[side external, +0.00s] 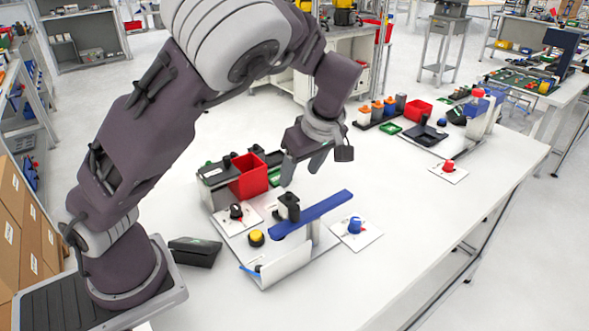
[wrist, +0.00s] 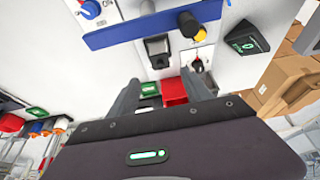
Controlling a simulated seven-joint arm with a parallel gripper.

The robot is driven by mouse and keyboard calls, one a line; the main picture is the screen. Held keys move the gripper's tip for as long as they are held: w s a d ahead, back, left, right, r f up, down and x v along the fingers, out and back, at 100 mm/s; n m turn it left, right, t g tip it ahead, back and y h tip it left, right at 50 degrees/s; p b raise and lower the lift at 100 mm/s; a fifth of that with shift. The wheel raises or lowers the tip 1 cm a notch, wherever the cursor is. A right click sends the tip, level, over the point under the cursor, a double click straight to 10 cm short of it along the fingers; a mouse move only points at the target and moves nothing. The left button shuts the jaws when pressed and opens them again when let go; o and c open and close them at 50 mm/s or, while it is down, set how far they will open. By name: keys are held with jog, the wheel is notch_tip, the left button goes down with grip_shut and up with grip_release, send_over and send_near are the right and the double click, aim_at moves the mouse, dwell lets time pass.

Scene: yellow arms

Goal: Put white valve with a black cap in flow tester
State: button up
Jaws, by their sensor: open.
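A white plate with a black knob, which looks like the white valve with a black cap (side external: 236,212), lies flat at the left of the station, in front of the red bin. It also shows in the wrist view (wrist: 197,67), right of centre. The station that looks like the flow tester has a blue bar (side external: 312,214), a black upright fixture (side external: 288,207) and a yellow button (side external: 256,238). The wrist view shows the fixture (wrist: 157,48) and blue bar (wrist: 140,25). My gripper (side external: 303,168) is open and empty, above the table behind the blue bar, apart from the valve.
A red bin (side external: 249,175) stands behind the valve. A white plate with a blue knob (side external: 356,228) lies right of the station; one with a red knob (side external: 448,169) lies farther right. A black box (side external: 195,251) sits near my base. The table's front right is clear.

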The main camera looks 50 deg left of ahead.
jog(key=s+d+r+m+t+h, duration=0.2)
jog(key=s+r+m, duration=0.3)
jog(key=s+m, duration=0.4)
jog(key=s+d+r+m+t+h, duration=0.2)
jog(key=s+r+m, duration=0.4)
jog(key=s+m, duration=0.3)
jog(key=s+d+t, duration=0.1)
jog(key=s, duration=0.2)
jog(key=shift+s+r+t, duration=0.2)
jog(key=shift+t, duration=0.1)
